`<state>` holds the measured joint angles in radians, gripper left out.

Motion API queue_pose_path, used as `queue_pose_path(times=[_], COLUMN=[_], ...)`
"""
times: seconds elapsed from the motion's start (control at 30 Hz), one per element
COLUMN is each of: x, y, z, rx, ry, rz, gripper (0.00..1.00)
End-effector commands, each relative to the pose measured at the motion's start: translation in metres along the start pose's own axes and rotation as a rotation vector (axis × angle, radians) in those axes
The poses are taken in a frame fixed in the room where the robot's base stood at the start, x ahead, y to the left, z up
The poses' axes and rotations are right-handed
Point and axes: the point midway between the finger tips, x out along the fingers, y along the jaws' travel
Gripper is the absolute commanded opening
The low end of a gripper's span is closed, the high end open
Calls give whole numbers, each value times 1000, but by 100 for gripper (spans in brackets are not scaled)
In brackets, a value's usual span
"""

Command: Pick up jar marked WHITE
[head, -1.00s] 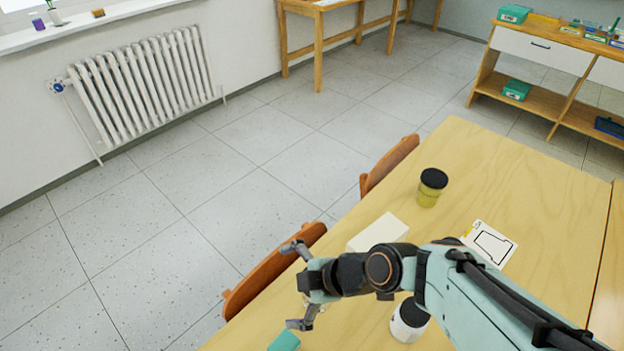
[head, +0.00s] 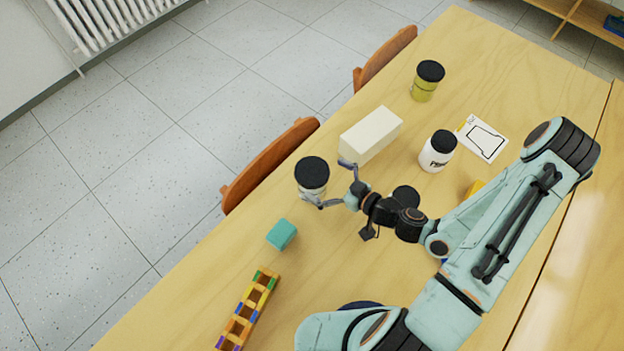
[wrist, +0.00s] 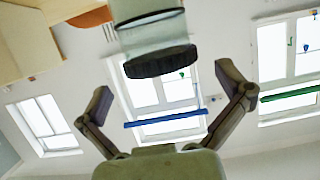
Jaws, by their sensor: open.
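A jar with a black lid and a pale, clear-looking body (head: 313,192) stands upright on the table near its left edge; I cannot read a label on it. My gripper (head: 326,182) is open, just right of this jar, with its fingers pointing at it. In the wrist view the pale jar (wrist: 150,35) appears upside down, ahead of and between the spread fingers (wrist: 168,85), not gripped. A second black-lidded jar, white with dark lettering (head: 436,158), stands farther right; its lettering is too small to read surely.
A cream block (head: 370,135) lies behind the gripper. A yellow-green jar (head: 424,90) and a card with a jar outline (head: 482,139) are farther back. A teal block (head: 281,234) and a colourful slotted strip (head: 247,312) lie in front. Chairs (head: 268,165) stand along the left edge.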

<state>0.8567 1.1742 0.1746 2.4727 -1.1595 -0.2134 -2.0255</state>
Motion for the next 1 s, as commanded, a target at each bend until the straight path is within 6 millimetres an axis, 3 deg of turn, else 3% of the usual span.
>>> queue_pose_path(times=[0.2, 0.53, 0.73, 1.0], x=[29, 35, 35, 35], y=[-1, 0, 0, 0], z=[0, 0, 0, -1], rx=[-2, -1, -1, -1], ry=[0, 0, -1, 0], rz=[-4, -1, -1, -1], gripper=[100, 100, 38, 37])
